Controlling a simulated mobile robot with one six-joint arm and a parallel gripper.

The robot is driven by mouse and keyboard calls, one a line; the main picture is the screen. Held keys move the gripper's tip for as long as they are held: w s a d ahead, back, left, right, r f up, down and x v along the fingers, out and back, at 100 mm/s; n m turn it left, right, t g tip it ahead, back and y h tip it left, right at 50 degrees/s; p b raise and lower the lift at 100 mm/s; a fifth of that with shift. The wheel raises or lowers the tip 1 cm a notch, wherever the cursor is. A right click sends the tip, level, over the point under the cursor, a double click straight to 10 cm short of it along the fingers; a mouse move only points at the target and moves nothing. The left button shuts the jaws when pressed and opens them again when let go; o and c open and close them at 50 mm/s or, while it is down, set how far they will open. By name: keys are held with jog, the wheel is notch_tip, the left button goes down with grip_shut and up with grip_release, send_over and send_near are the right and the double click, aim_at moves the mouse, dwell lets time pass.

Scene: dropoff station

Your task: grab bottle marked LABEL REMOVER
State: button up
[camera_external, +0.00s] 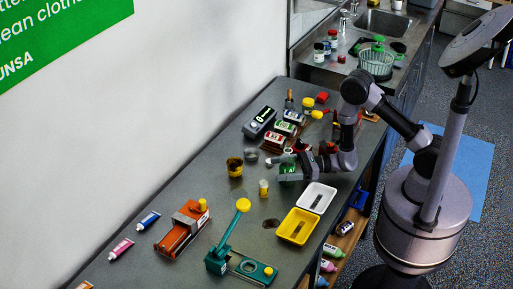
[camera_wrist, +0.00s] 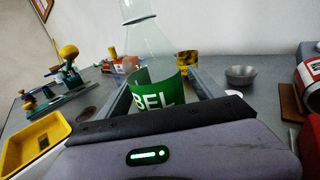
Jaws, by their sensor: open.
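A clear bottle with a green label stands between the fingers of my gripper (camera_wrist: 155,95). In the wrist view the bottle (camera_wrist: 148,50) shows its clear shoulder and the white letters "BEL" on the label. The rest of the wording and its lower part are hidden behind my gripper. My gripper is open, with one finger on each side of the bottle. In the external view my gripper (camera_external: 290,169) is low over the bench, around the green-labelled bottle (camera_external: 288,168), which is partly covered by the fingers.
A yellow tray (camera_external: 297,227) and a white tray (camera_external: 316,198) lie near the bench's front edge. Several tins and boxes crowd behind. Clear bench lies left of the cup.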

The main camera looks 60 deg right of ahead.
jog(key=shift+w+a, duration=0.15)
jog(key=shift+a, duration=0.05)
grip_shut()
jog(key=shift+r, duration=0.1)
